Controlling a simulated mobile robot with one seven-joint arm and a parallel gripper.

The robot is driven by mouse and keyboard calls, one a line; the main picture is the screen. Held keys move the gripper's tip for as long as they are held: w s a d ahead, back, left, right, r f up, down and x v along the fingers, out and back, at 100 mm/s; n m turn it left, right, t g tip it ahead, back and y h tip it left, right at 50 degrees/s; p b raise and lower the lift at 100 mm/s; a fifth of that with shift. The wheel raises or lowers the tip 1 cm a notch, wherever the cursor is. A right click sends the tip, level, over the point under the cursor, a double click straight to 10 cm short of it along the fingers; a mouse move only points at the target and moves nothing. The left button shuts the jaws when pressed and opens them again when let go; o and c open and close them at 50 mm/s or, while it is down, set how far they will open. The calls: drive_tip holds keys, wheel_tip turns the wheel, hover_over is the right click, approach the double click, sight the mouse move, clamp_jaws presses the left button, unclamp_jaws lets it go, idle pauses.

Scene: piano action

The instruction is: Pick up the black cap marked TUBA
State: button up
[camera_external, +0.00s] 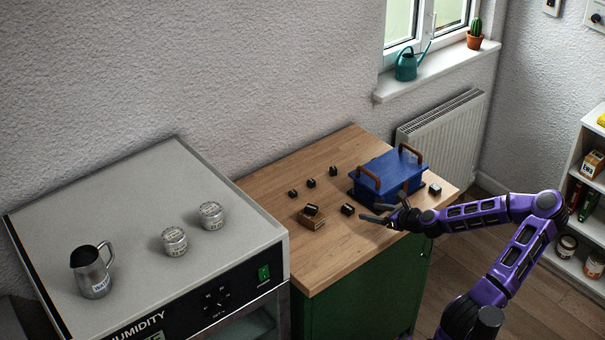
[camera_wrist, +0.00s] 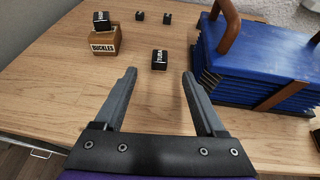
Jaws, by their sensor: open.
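A small black cap (camera_wrist: 159,60) with white lettering that seems to read TUBA, set sideways, lies on the wooden worktop in the wrist view. In the external view it appears to be the black cap (camera_external: 348,209) just beyond my fingertips. My gripper (camera_wrist: 159,74) is open and empty. Its two fingers point toward the cap, which is just ahead of the gap between the tips. In the external view my gripper (camera_external: 372,212) is low over the worktop, left of the blue case's front edge.
A brown box marked BUCKLES (camera_wrist: 104,42) bears another black cap (camera_wrist: 101,21). More black caps (camera_wrist: 140,16) stand farther back. A blue ribbed case (camera_wrist: 260,60) with brown handles stands close on the right. Bare worktop (camera_external: 290,250) lies at the front left.

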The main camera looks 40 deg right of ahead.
sight(350, 209)
drive_tip(key=x, duration=0.5)
drive_tip(key=shift+w+f+b, duration=0.15)
drive_tip(key=shift+w+b, duration=0.15)
drive_tip(key=shift+b, duration=0.1)
drive_tip(key=x, duration=0.4)
drive_tip(key=shift+s+f+b, duration=0.15)
drive_tip(key=shift+f+b, duration=0.15)
drive_tip(key=shift+b, duration=0.1)
drive_tip(key=shift+w+a+f, duration=0.1)
drive_tip(key=shift+w+f, duration=0.15)
drive_tip(key=shift+w, duration=0.4)
clamp_jaws()
